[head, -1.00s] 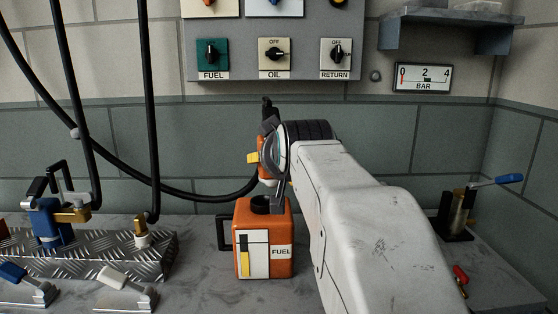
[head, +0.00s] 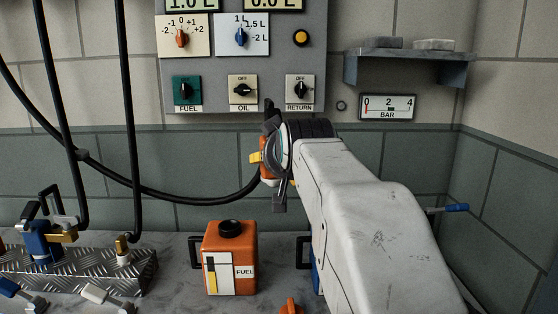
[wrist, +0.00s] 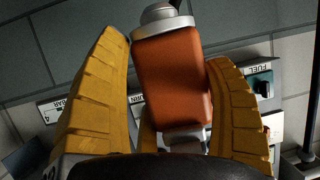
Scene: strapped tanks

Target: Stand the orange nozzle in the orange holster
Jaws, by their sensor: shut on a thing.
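The orange nozzle (head: 267,172) is in my gripper (head: 271,158), raised above the bench and in front of the tiled wall. Its grey spout points down, clear of anything below, and a black hose runs from it to the left. In the wrist view my gripper's yellow fingers (wrist: 168,70) stand on both sides of the nozzle's orange body (wrist: 172,82). The gripper is shut on the nozzle. I cannot make out the orange holster in these views.
An orange fuel can (head: 245,256) with an open black neck stands below left of the nozzle. A metal tread-plate block (head: 80,272) at left carries a blue nozzle (head: 42,243). A blue container is partly hidden behind my arm. Hoses hang at left.

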